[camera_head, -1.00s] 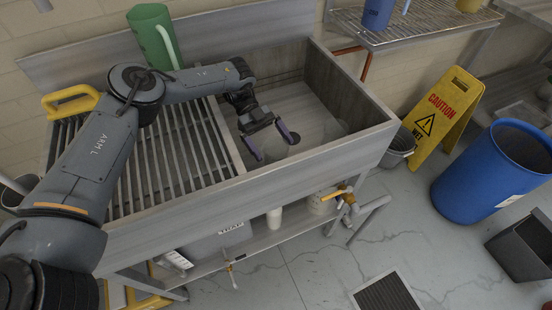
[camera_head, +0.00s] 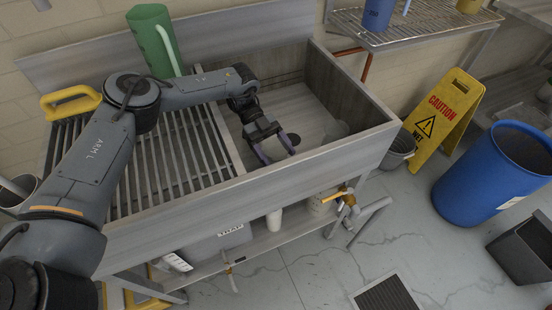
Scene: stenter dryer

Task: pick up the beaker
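The front wall of the basin is close to the fingertips. My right gripper is not in view.
A slatted drainboard (camera_head: 165,160) lies left of the basin with a tall green jug (camera_head: 153,42) at its back. A wire shelf (camera_head: 425,25) carries a blue mug (camera_head: 378,13). A caution sign (camera_head: 443,118) and blue barrel (camera_head: 492,175) stand on the right.

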